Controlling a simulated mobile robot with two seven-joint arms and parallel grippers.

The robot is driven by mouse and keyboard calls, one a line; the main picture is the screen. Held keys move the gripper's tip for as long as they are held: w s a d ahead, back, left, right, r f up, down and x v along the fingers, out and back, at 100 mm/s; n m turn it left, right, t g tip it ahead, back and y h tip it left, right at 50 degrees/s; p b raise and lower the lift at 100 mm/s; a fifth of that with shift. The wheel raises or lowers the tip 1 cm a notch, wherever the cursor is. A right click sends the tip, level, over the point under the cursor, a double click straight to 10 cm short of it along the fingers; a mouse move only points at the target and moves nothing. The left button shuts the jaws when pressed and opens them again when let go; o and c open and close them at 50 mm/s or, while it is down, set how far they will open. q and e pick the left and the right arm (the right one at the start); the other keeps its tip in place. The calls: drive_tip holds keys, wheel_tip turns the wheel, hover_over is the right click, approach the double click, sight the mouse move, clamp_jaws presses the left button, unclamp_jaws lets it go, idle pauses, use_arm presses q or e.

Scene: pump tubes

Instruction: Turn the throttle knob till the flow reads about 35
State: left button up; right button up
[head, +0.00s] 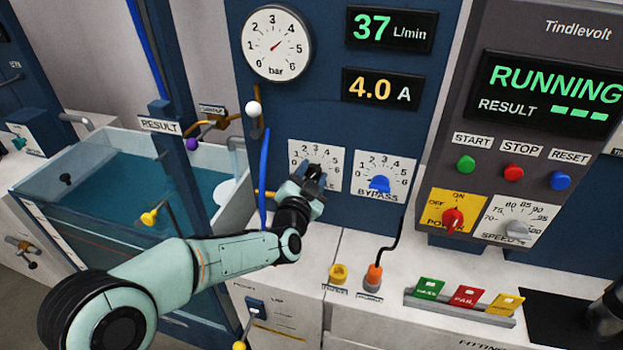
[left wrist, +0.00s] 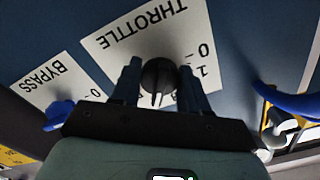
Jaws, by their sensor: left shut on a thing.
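The throttle knob is a dark round knob (left wrist: 158,76) on the white THROTTLE dial plate (left wrist: 110,45), which shows upside down in the left wrist view. In the head view the plate (head: 331,154) is on the blue panel, and my gripper mostly hides the knob. My left gripper (head: 312,180) is shut on the throttle knob, one finger on each side of it. The flow display (head: 390,29) reads 37 L/min. A dark shape at the right edge may be part of my right arm; its jaws cannot be made out.
The bypass dial with its blue knob (head: 379,184) is close to the right of my gripper. A blue tube (head: 264,165) runs close to its left. The pressure gauge (head: 276,43) and the 4.0 A display (head: 381,90) are above. The water tank (head: 110,190) is at left.

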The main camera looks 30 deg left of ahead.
use_arm(q)
drive_tip(key=o, duration=1.1)
drive_tip(key=shift+c, duration=0.2)
drive_tip(key=shift+s, duration=0.15)
drive_tip(key=v, duration=1.3)
drive_tip(key=shift+b, duration=0.4)
drive_tip(key=shift+s, duration=0.1)
